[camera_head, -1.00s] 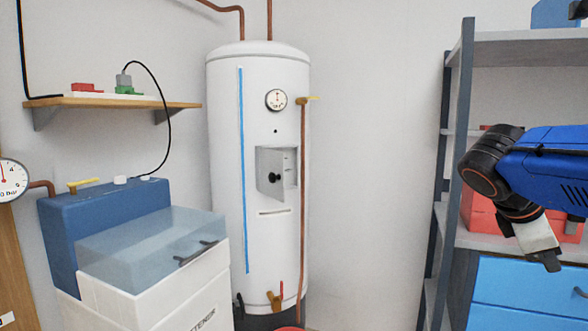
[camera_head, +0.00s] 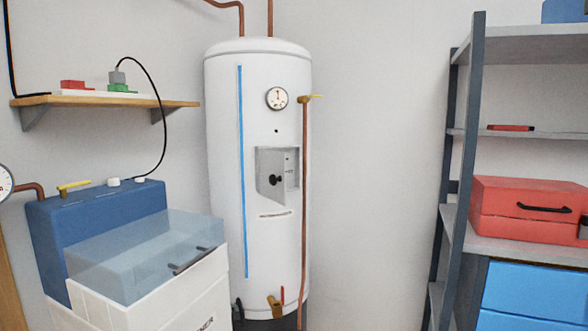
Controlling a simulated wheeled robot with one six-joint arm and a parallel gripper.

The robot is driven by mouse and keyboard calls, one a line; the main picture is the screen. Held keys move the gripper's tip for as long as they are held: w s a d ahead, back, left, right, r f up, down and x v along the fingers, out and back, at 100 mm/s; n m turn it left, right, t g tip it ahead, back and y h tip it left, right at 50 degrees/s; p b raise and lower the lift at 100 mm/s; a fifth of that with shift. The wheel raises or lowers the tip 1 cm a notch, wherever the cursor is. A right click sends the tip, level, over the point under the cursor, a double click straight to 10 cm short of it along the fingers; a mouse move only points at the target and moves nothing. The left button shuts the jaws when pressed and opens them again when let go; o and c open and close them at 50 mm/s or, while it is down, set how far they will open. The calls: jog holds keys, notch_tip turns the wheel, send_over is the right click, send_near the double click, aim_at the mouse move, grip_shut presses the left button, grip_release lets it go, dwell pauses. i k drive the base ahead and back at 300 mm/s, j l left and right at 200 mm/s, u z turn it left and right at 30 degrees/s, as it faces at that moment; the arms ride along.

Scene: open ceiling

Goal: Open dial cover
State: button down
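A round gauge (camera_head: 277,98) sits higher on the tank. My gripper and arm are out of the picture, so I cannot see how the gripper stands.
A blue and white softener unit with a clear lid (camera_head: 145,262) stands at the left, close to the tank. A copper pipe (camera_head: 304,210) runs down the tank's right side. Grey shelving (camera_head: 462,170) with a red toolbox (camera_head: 525,208) stands at the right.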

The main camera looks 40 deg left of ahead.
aim_at(273, 171)
jog(key=i+j+u, duration=0.3)
jog(key=i+u, duration=0.3)
jog(key=i, duration=0.25)
